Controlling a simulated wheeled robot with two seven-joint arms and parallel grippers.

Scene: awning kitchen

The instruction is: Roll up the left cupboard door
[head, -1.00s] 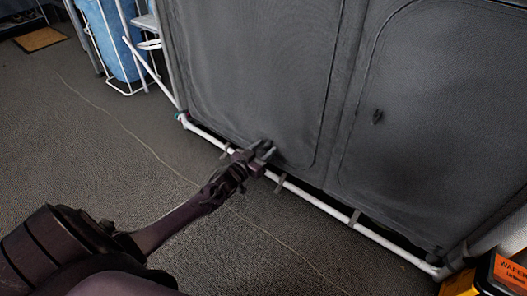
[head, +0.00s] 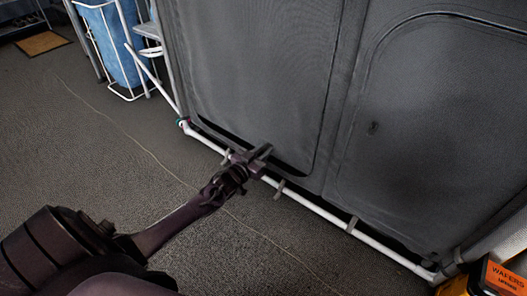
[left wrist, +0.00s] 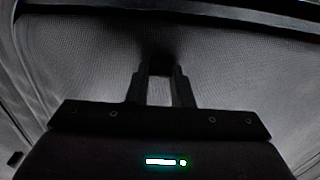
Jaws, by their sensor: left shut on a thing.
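The left cupboard door (head: 250,70) is a dark grey fabric panel. It hangs nearly full length in the head view, with a dark gap along its lower edge. My left gripper (head: 262,154) is at that lower edge, just above the white bottom bar, and is shut on the door fabric. In the left wrist view, the fingers (left wrist: 160,68) point into the grey door fabric (left wrist: 230,65), which fills most of the picture. The pinched bit of cloth is too dark to make out. My right gripper is not in view.
The right cupboard door (head: 440,130) hangs closed beside it. A white frame bar (head: 325,214) runs along the floor below both doors. A white rack with blue cloth (head: 115,45) stands at the upper left. An orange-labelled box (head: 503,280) is at the lower right. The carpet on the left is clear.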

